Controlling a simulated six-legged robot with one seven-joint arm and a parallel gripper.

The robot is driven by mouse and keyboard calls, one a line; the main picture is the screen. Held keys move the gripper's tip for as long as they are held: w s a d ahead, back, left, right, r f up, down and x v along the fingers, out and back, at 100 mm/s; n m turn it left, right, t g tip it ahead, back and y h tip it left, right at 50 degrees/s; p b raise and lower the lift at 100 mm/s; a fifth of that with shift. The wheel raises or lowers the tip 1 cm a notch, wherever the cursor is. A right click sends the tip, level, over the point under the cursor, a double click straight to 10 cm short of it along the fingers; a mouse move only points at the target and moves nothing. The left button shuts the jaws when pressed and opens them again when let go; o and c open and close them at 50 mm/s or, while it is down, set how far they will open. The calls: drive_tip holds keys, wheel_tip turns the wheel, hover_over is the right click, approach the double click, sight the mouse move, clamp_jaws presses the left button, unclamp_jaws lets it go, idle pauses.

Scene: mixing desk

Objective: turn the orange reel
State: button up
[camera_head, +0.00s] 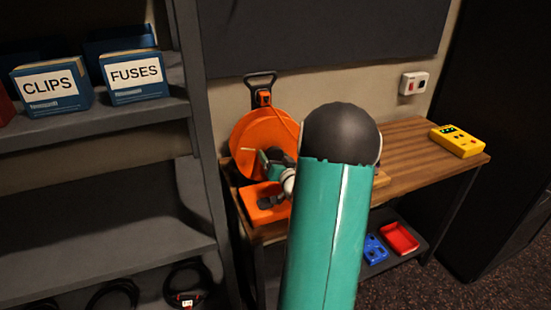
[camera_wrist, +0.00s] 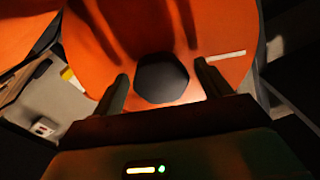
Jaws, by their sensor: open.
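The orange reel (camera_head: 258,132) stands on an orange base (camera_head: 262,212) at the left end of the wooden desk. In the wrist view the reel's round face (camera_wrist: 140,25) fills the upper middle. A dark many-sided hub (camera_wrist: 162,78) sits on the face, and a short white mark (camera_wrist: 226,55) lies to its right. My gripper (camera_wrist: 162,70) is open, with one finger on each side of the hub in the picture. I cannot tell whether the fingers touch it. In the head view my gripper (camera_head: 272,158) is in front of the reel, and my arm hides the reel's right side.
A grey shelf unit (camera_head: 205,120) with boxes labelled CLIPS (camera_head: 50,84) and FUSES (camera_head: 134,74) stands close on the left. A yellow device (camera_head: 457,141) lies on the desk's right end (camera_head: 410,160). Blue (camera_head: 374,248) and red (camera_head: 400,238) items lie on a lower shelf.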

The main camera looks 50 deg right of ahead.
drive_tip(key=shift+w, duration=0.15)
drive_tip(key=c, duration=1.4)
